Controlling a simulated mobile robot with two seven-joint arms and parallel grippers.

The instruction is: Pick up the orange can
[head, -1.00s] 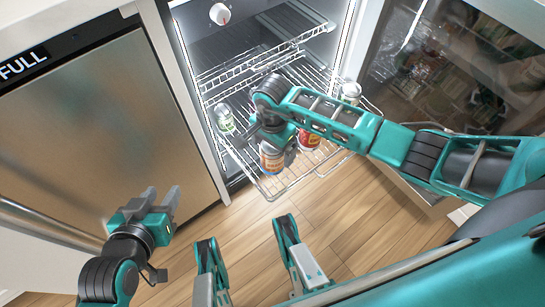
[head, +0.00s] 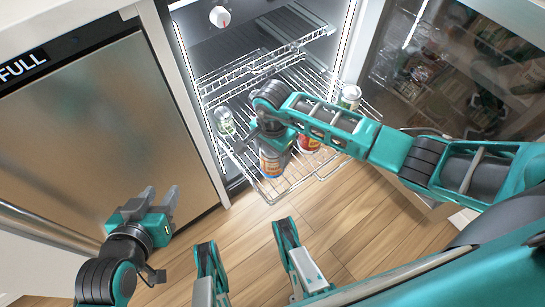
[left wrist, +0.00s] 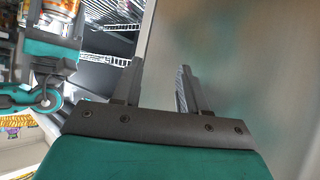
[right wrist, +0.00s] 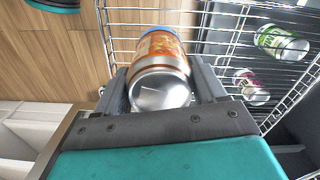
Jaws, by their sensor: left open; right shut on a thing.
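The orange can (right wrist: 162,48) has a silver top and a blue rim at its far end. In the right wrist view it sits between the two fingers of my right gripper (right wrist: 165,92), which is shut on it. In the head view the orange can (head: 271,162) is at the front edge of the pulled-out wire shelf (head: 290,184), partly covered by my right gripper (head: 275,147). I cannot tell whether it touches the shelf. My left gripper (head: 150,198) is open and empty in front of the steel door; its fingers also show in the left wrist view (left wrist: 160,85).
A red can (head: 309,141) stands just right of the orange can. A green-and-white can (head: 225,121) stands at the shelf's left, a silver can (head: 349,97) at its right. The open glass door (head: 450,80) is on the right. The floor in front is clear.

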